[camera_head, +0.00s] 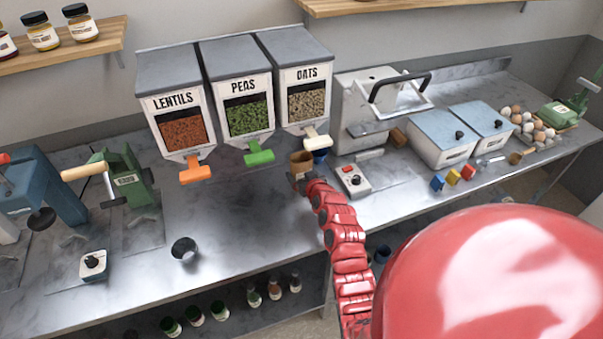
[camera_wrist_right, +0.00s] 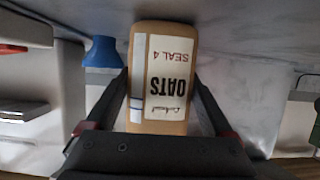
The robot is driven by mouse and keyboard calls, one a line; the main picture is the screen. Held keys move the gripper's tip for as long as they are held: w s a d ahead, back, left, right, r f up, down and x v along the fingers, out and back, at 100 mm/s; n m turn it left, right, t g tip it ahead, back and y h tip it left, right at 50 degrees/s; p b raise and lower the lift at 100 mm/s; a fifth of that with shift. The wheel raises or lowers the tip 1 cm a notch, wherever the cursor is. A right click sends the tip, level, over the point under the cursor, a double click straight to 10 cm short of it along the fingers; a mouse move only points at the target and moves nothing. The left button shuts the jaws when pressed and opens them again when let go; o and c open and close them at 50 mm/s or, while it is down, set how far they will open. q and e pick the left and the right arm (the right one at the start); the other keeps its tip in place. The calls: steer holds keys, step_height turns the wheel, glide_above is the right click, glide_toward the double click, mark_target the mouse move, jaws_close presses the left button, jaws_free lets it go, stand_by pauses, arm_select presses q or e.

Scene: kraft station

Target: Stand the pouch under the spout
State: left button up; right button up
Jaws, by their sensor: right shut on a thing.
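A brown kraft pouch (camera_head: 301,161) stands near the oats dispenser (camera_head: 306,93), just below and slightly left of its cream spout handle (camera_head: 317,142). In the right wrist view the pouch (camera_wrist_right: 176,60) fills the middle, with a white label reading OATS and SEAL 4. My right gripper (camera_head: 303,182) is shut on the pouch, one finger on each side of it. Whether the pouch's base touches the counter is hard to tell. My left gripper is not in view.
A blue item (camera_head: 320,156) is right behind the pouch. A small device with a red button (camera_head: 352,179) stands just right. The lentils (camera_head: 179,115) and peas (camera_head: 240,105) dispensers are left. A dark cup (camera_head: 185,249) is on the front counter; the counter between is clear.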

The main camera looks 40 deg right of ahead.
steer(key=shift+f, duration=0.15)
steer(key=o, duration=1.1)
